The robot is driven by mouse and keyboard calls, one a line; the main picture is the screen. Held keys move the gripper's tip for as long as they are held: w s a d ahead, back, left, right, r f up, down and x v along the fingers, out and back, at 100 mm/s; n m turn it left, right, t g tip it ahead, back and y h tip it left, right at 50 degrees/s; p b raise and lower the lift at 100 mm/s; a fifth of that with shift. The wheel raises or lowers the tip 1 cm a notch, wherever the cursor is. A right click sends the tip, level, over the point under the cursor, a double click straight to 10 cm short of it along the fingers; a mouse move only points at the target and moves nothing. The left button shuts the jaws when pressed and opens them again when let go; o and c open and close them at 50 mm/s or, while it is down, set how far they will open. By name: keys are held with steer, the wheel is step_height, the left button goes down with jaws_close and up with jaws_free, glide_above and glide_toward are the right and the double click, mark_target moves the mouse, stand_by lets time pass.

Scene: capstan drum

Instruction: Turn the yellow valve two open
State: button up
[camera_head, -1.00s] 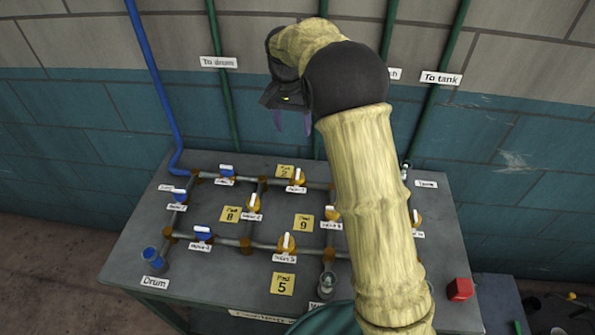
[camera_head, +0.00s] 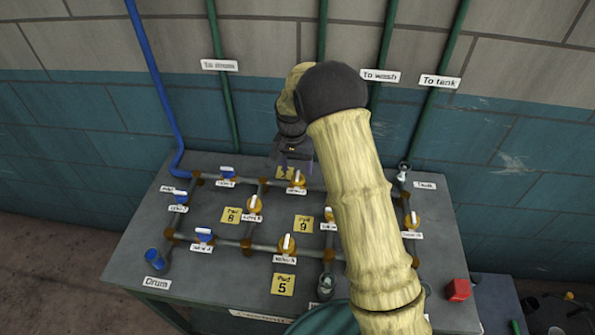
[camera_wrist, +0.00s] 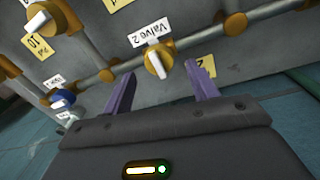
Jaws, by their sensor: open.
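Valve two (camera_head: 298,180) is a yellow valve with a white handle on the back pipe of the grey table. It also shows in the wrist view (camera_wrist: 152,58), upside down, with its tag reading "Valve 2". My gripper (camera_head: 290,165) is just behind and above it in the head view. In the wrist view my gripper (camera_wrist: 160,78) has its two purple fingers apart and nothing between them. The valve appears beyond the fingertips, roughly centred between them. I see no contact. My forearm hides part of the right side of the table.
Other yellow valves, such as (camera_head: 287,245), and blue valves (camera_head: 203,236) stand on neighbouring pipes. Yellow pad signs (camera_head: 303,224) lie between. Green pipes (camera_head: 222,110) run up the wall behind. A red block (camera_head: 458,290) sits at the table's right front corner.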

mark_target(297, 174)
steer(key=shift+d+f, duration=0.1)
steer(key=shift+f, duration=1.4)
steer(key=c, duration=1)
